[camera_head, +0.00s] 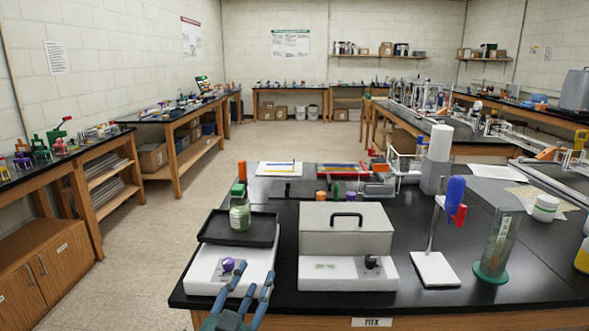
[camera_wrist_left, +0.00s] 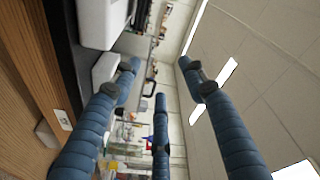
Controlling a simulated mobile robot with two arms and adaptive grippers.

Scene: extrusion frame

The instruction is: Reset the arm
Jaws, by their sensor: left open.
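My left gripper (camera_head: 241,290) has blue fingers, spread open with nothing between them. It is at the front edge of the black-topped bench (camera_head: 440,320), in front of the white scale (camera_head: 203,272) with its purple knob. Its fingertips overlap the front of the scale in the head view; I cannot tell whether they touch it. In the left wrist view the three spread fingers (camera_wrist_left: 160,85) show nothing held. The wrist picture is turned on its side, with the bench edge at the left. My right gripper is in neither view.
A black tray (camera_head: 207,228) with a green-capped bottle (camera_head: 240,215) rests on the scale. A grey lidded box device (camera_head: 318,240), a clamp stand (camera_head: 435,270) and a tall cylinder (camera_head: 499,247) stand to the right. Open floor (camera_head: 135,270) lies left of the bench.

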